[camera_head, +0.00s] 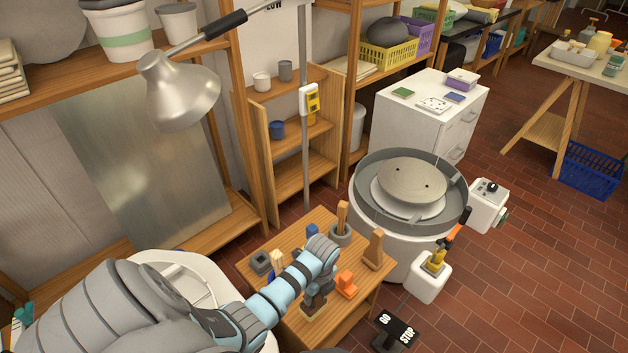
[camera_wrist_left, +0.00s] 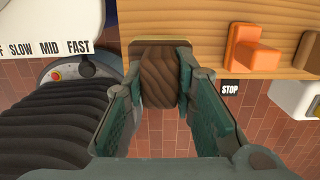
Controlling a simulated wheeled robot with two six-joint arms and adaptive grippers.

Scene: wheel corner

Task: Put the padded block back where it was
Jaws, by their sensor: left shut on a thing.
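My left gripper (camera_head: 318,297) is over the front part of the small wooden table (camera_head: 290,237). It is shut on a dark brown, grained block, which I take to be the padded block (camera_wrist_left: 158,78). In the left wrist view the block sits between the two green-grey fingers (camera_wrist_left: 160,84), with a lighter tan edge at its far end. In the head view the gripper mostly hides the block. I cannot tell whether it touches the tabletop. My right gripper is not in view.
An orange stepped piece (camera_head: 346,284) stands just right of the gripper, with a wooden stand (camera_head: 374,249) beyond. The potter's wheel (camera_head: 412,182) is right; a GO/STOP pedal (camera_head: 397,328) is on the floor.

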